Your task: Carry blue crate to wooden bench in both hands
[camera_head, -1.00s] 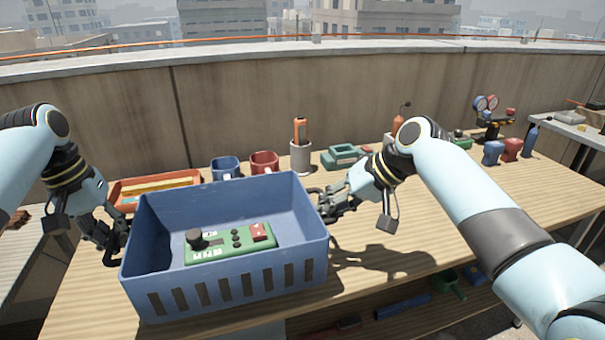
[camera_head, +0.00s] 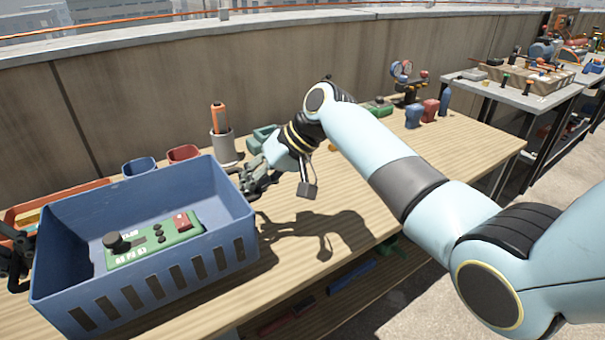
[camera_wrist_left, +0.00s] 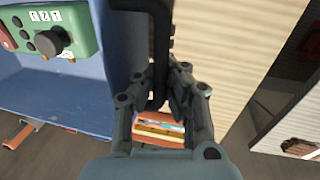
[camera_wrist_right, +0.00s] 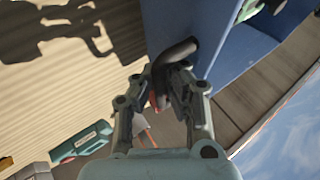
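The blue crate (camera_head: 225,230) is upright at the left of the head view, on or just above the wooden bench (camera_head: 440,150); I cannot tell whether it touches. A green control box (camera_head: 155,240) with a black knob and a red switch lies inside it. My left gripper (camera_wrist_left: 160,80) is shut on the black handle at the crate's left end; in the head view it is partly cut off at the left edge (camera_head: 16,255). My right gripper (camera_head: 250,182) is at the crate's right end, and the right wrist view shows it (camera_wrist_right: 172,78) shut on the dark handle there.
Behind the crate stand an orange tray (camera_head: 60,203), a blue mug (camera_head: 140,167), a red mug (camera_head: 184,153) and a grey cup (camera_head: 224,148). Gauges (camera_head: 405,75) stand farther right. The bench right of the crate is mostly clear. A grey-topped table (camera_head: 500,90) stands beyond.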

